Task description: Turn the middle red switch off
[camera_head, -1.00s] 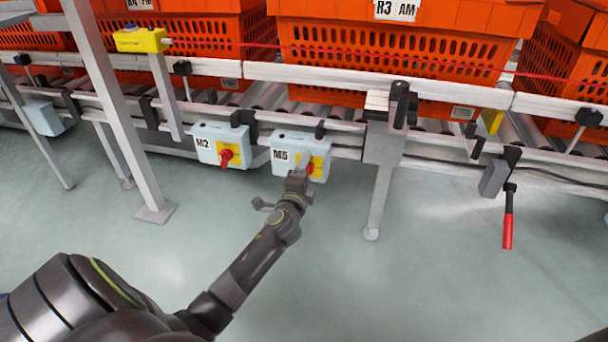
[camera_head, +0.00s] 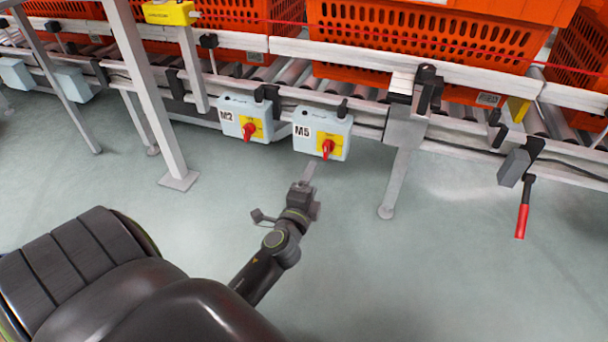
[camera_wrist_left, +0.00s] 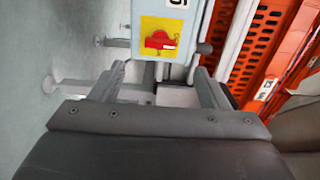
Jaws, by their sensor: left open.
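A light blue box marked M5 (camera_head: 304,143) hangs below the conveyor rail, with a red rotary switch (camera_head: 327,148) on a yellow plate. The red knob looks roughly upright. To its left hangs a similar box marked M2 (camera_head: 228,117) with its own red switch (camera_head: 249,131). My left gripper (camera_head: 308,178) is below and in front of the M5 box, apart from it. In the left wrist view the red switch (camera_wrist_left: 160,40) lies beyond the fingertips, and the gripper (camera_wrist_left: 158,70) is open and empty. My right gripper is not in view.
Orange totes (camera_head: 420,40) stand on the roller conveyor behind a rail. A white post (camera_head: 150,95) stands at the left and a grey support leg (camera_head: 400,170) right of M5. A red-handled lever (camera_head: 522,210) hangs at the right. The floor in front is clear.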

